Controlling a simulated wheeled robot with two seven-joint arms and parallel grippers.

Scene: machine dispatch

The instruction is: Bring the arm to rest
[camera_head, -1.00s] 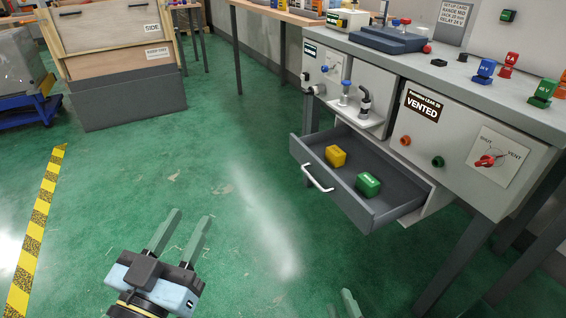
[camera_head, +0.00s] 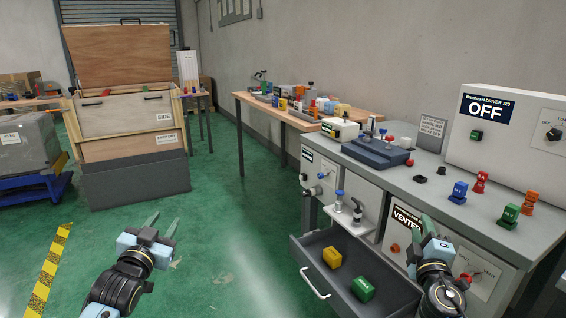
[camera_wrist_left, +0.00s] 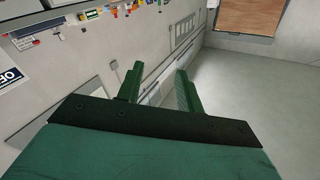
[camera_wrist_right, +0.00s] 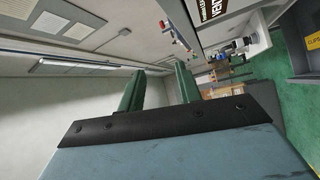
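My left gripper (camera_head: 162,229) is raised over the green floor at the lower left of the head view. Its two fingers stand apart with nothing between them, as the left wrist view (camera_wrist_left: 158,90) also shows. My right gripper (camera_head: 430,228) is upright in front of the grey bench at the lower right, overlapping the panel marked VENTED. In the right wrist view (camera_wrist_right: 160,90) its fingers stand apart and empty.
An open drawer (camera_head: 330,297) under the bench (camera_head: 385,175) holds a yellow block (camera_head: 332,257) and a green block (camera_head: 362,289). Coloured plugs stand on the bench top. A wooden crate (camera_head: 120,118) stands at the back left. The floor between is clear.

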